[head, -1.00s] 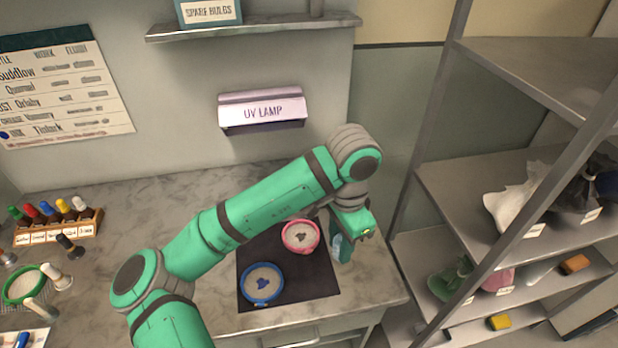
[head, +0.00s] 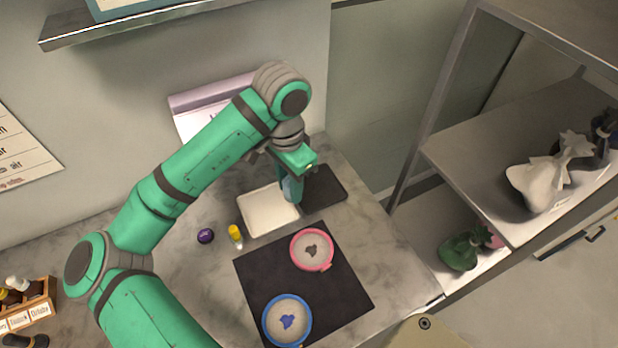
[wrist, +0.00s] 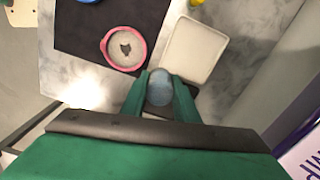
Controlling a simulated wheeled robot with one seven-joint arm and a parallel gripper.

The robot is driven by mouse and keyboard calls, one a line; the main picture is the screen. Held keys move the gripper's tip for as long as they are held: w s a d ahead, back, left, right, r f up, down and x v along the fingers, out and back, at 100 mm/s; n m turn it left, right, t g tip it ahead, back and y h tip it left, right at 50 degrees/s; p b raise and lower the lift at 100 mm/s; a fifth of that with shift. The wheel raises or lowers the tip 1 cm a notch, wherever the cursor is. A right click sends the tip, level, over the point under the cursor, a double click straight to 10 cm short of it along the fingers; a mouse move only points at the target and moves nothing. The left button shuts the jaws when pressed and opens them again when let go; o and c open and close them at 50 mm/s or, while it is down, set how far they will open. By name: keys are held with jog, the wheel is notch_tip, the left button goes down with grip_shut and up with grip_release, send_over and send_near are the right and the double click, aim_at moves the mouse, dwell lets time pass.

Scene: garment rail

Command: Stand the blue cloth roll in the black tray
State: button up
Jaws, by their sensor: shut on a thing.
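My gripper (head: 290,178) is shut on the blue cloth roll (head: 292,189), a pale blue upright piece whose rounded end (wrist: 159,88) shows between the fingers in the wrist view. The black tray (head: 327,188) lies on the counter near the wall, just right of the roll in the head view. The roll hangs around the tray's left side, near the gap with the white tray. Whether its lower end touches anything I cannot tell. In the wrist view the fingers and roll hide most of the black tray.
A white tray (head: 266,212) lies directly left of the black one. A dark mat (head: 330,295) holds a pink-rimmed dish (head: 312,251) and a blue-rimmed dish (head: 287,320). A yellow-capped vial (head: 235,234) and a purple ball (head: 205,236) stand left. Metal shelving (head: 520,180) rises at right.

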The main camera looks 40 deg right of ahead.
jog(key=w+d+f, duration=0.1)
jog(key=d+f, duration=0.1)
jog(key=d, duration=0.2)
jog(key=w+d+f, duration=0.1)
jog(key=d+f, duration=0.2)
jog(key=w+d+f, duration=0.1)
jog(key=d+f, duration=0.2)
jog(key=d, duration=0.1)
jog(key=shift+w+d+f, duration=0.2)
jog(key=shift+d, duration=0.15)
jog(key=shift+w+d+f, duration=0.1)
jog(key=shift+d+f, duration=0.2)
jog(key=shift+f, duration=0.15)
jog(key=f, duration=0.3)
jog(key=shift+w+d+f, duration=0.2)
jog(key=shift+f, duration=0.05)
jog(key=shift+a, duration=0.1)
jog(key=shift+s, duration=0.1)
jog(key=shift+f, duration=0.2)
jog(key=o, duration=1.1)
jog(key=shift+s, duration=0.1)
